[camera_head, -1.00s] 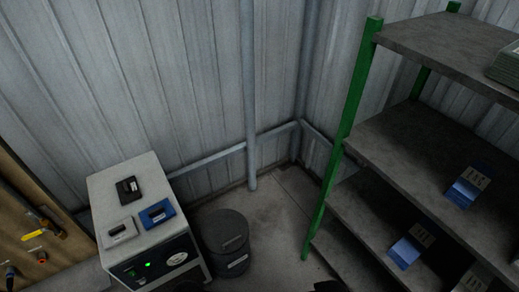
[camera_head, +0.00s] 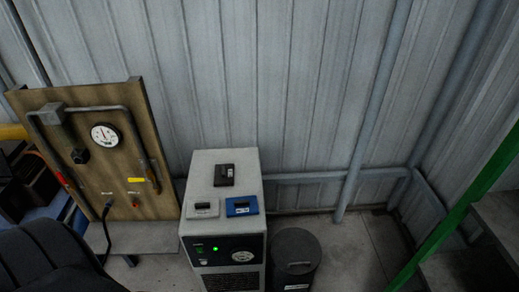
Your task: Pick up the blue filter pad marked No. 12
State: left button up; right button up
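A blue block (camera_head: 242,206) lies on the front right of the top of a light grey cabinet (camera_head: 219,165). It has a small pale patch on it, and no number is readable, so I cannot tell whether it is the pad marked No. 12. Beside it on the left lies a pale grey block (camera_head: 202,209) of like shape. A black block (camera_head: 224,175) lies behind them. Neither of my grippers shows in the head view.
A dark round bin (camera_head: 294,250) stands right of the cabinet. A wooden board with a gauge (camera_head: 104,135) and pipe stands at left. A green-framed shelf (camera_head: 462,212) is cut off at right. A dark ribbed shape (camera_head: 50,262) fills the lower left.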

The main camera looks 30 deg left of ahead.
aim_at(245, 205)
jog(key=u, duration=1.25)
jog(key=z, duration=0.15)
jog(key=k, duration=0.05)
